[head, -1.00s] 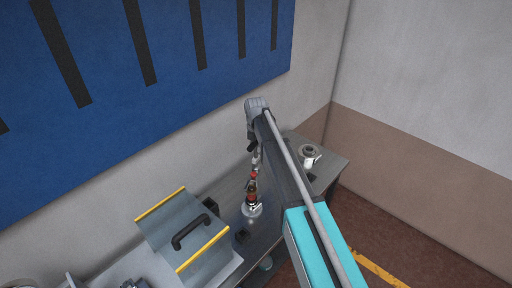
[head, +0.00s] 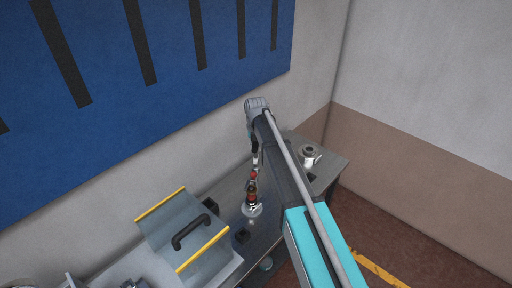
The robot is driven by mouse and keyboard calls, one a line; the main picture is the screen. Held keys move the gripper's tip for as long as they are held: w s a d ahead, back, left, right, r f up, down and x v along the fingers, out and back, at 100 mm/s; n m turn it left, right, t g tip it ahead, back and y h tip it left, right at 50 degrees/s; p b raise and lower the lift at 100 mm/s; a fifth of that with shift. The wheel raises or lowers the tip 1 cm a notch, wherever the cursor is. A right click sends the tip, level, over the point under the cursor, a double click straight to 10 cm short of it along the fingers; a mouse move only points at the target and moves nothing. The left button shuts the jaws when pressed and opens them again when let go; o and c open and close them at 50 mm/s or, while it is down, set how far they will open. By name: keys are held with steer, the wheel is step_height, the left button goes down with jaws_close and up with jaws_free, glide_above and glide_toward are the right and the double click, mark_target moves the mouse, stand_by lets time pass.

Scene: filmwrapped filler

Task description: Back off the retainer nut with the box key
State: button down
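My gripper (head: 254,168) hangs below my arm's wrist and points down over the bench. It is small and partly lost against my arm, so its fingers are not clear. A slim upright piece with red and dark parts (head: 252,188), possibly the box key, is directly below it. I cannot tell whether the fingers are closed on this piece. Its lower end meets or stands over a pale round metal fitting (head: 252,210) on the bench. I cannot make out the retainer nut there.
A grey sloped cover (head: 188,232) with yellow edges and a black handle stands left of the fitting. A pale round flanged part (head: 309,155) sits on the bench (head: 328,170) to the right, beyond my arm. A blue wall panel (head: 170,60) is behind.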

steer(key=shift+n, duration=0.6)
steer(key=shift+m, duration=0.3)
steer(key=shift+r, duration=0.2)
steer(key=shift+r+p, duration=2.85)
steer(key=shift+p, duration=0.15)
steer(key=shift+m, duration=2)
steer(key=shift+m, duration=0.3)
